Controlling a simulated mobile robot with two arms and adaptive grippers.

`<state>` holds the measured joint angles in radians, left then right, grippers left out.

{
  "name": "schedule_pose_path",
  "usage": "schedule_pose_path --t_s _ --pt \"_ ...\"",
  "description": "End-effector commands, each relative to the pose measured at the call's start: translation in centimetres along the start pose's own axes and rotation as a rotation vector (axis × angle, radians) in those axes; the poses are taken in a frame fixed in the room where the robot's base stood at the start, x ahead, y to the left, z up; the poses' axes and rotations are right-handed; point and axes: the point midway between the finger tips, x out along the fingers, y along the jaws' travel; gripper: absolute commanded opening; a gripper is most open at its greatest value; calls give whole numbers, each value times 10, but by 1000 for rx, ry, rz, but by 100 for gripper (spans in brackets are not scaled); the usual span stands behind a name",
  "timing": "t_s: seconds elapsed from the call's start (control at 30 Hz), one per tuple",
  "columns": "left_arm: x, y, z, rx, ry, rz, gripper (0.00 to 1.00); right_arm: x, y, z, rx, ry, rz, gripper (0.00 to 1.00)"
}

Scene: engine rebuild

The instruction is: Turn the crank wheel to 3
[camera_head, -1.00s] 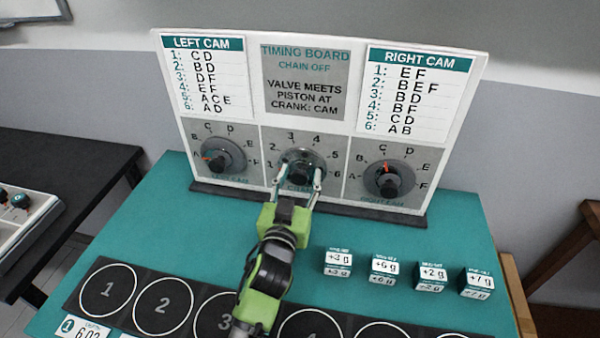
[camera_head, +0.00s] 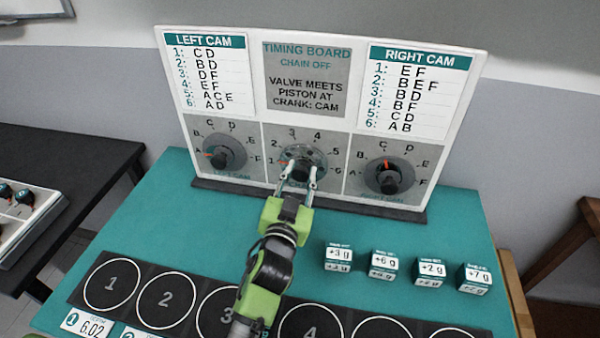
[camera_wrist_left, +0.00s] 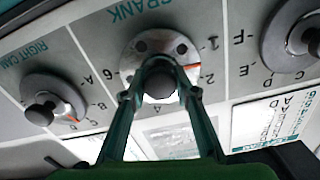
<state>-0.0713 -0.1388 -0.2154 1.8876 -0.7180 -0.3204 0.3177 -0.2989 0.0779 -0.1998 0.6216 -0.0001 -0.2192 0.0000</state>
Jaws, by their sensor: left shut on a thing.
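The crank wheel (camera_head: 318,158) is a grey disc in the lower middle of the timing board (camera_head: 358,120), with numbers 1 to 6 around it. It also shows in the wrist view (camera_wrist_left: 134,66). Its red mark lies on the side of 1 and 2; in the wrist view it looks between them. My left gripper (camera_head: 298,178) is shut on the crank wheel's dark round knob (camera_wrist_left: 159,84), with one finger on each side in the wrist view (camera_wrist_left: 160,90). The fingers hide part of the disc. My right gripper is not in view.
The left cam dial (camera_head: 225,152) and right cam dial (camera_head: 388,175) flank the crank. Several small weight blocks (camera_head: 383,263) stand on the teal table (camera_head: 150,215), right of my arm. A mat with numbered circles (camera_head: 165,299) lies in front.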

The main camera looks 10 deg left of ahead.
Motion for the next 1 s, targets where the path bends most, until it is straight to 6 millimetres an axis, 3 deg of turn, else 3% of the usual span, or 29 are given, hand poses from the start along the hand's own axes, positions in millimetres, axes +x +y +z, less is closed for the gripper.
schedule_pose_path --t_s 1.0 --pt "1 -1 -2 937 2 -2 6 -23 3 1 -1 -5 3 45"
